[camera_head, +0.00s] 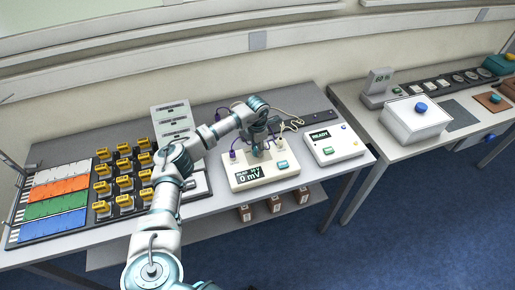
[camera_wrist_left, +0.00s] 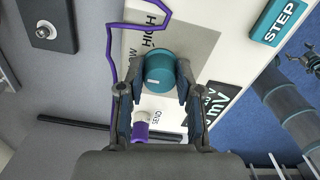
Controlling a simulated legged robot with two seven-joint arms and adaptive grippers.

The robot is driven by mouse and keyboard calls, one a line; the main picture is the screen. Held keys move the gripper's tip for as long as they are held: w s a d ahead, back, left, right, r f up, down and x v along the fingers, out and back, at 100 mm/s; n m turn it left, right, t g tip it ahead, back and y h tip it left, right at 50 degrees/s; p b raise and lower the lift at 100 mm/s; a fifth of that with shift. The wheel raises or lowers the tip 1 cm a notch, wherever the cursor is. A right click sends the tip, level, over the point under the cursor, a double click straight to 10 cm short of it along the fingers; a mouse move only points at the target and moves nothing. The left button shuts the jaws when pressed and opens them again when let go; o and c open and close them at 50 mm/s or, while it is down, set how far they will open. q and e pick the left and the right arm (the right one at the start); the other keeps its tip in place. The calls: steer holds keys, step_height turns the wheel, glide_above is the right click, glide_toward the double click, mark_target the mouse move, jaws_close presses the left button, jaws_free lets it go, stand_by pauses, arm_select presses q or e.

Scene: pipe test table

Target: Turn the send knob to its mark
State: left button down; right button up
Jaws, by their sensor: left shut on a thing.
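The send knob (camera_wrist_left: 160,70) is a round teal knob on a white meter box (camera_head: 247,177). In the left wrist view it sits between the fingertips of my left gripper (camera_wrist_left: 154,82), which is shut on it. In the head view my left arm reaches over the box and the gripper (camera_head: 257,150) points down at its top, hiding the knob. The panel shows the words HIGH and SEND near the knob, partly covered; I cannot make out the mark. The display (camera_head: 248,174) reads 0 mV.
A teal STEP button (camera_wrist_left: 279,22) is on the same box. A purple cable (camera_wrist_left: 110,60) runs beside the knob, and a purple plug (camera_wrist_left: 140,130) sits close to the fingers. A white READY box (camera_head: 334,146) stands to the right. Yellow blocks (camera_head: 124,175) stand left of my arm.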

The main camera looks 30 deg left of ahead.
stand_by(0.3)
arm_select(q)
steer(key=c, duration=0.8)
jaws_free()
steer(key=shift+w+a, duration=0.1)
steer(key=shift+o, duration=0.2)
steer(key=shift+r, duration=0.1)
step_height(320, 180, up, 12)
steer(key=shift+f, duration=0.25)
steer(key=shift+a, duration=0.1)
